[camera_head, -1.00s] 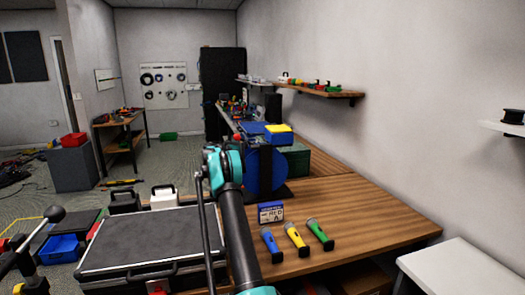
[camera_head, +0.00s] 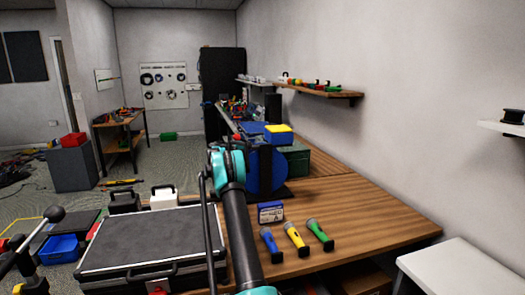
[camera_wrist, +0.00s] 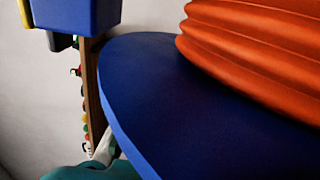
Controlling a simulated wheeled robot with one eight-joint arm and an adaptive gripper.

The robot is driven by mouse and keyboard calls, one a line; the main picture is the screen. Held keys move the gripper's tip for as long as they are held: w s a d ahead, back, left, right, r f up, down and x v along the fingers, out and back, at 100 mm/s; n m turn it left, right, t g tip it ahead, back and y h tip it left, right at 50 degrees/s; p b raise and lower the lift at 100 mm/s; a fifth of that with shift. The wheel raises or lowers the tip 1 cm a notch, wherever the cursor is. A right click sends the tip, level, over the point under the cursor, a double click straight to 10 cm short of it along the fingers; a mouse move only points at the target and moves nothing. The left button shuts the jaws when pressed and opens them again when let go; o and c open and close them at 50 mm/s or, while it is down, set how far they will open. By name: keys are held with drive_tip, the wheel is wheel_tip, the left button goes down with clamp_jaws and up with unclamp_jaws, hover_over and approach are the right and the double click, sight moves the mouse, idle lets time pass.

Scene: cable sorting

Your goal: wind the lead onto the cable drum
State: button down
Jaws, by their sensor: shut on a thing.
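The cable drum (camera_head: 267,172) stands on the wooden bench, its blue flange partly covered by my arm in the head view. In the wrist view the blue flange (camera_wrist: 190,110) fills the middle. The orange lead (camera_wrist: 260,50) lies in ribbed turns against the flange at upper right. My gripper (camera_wrist: 106,148) shows only in part at the lower left of the wrist view, teal with a grey finger close to the flange's rim. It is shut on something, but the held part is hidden. In the head view my arm hides the gripper.
A small sign (camera_head: 270,212) and blue, yellow and green microphones (camera_head: 295,239) stand or lie on the bench in front of the drum. A black case (camera_head: 150,243) is at the left. The bench's right part is clear.

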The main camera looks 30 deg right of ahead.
drive_tip(key=shift+a, duration=0.15)
drive_tip(key=shift+w+a+r+g+h, duration=0.1)
drive_tip(key=shift+w+a+g+h, duration=0.1)
drive_tip(key=shift+a+h, duration=0.6)
drive_tip(key=shift+w+a+g+h, duration=0.15)
drive_tip(key=shift+a+h, duration=0.3)
drive_tip(key=shift+h, duration=0.6)
drive_tip(key=shift+w+a+r+g+h, duration=0.1)
drive_tip(key=shift+a+g+h, duration=0.15)
drive_tip(key=shift+a+h, duration=0.55)
drive_tip(key=shift+d, duration=0.15)
drive_tip(key=c, duration=1.4)
unclamp_jaws()
drive_tip(key=shift+f, duration=0.1)
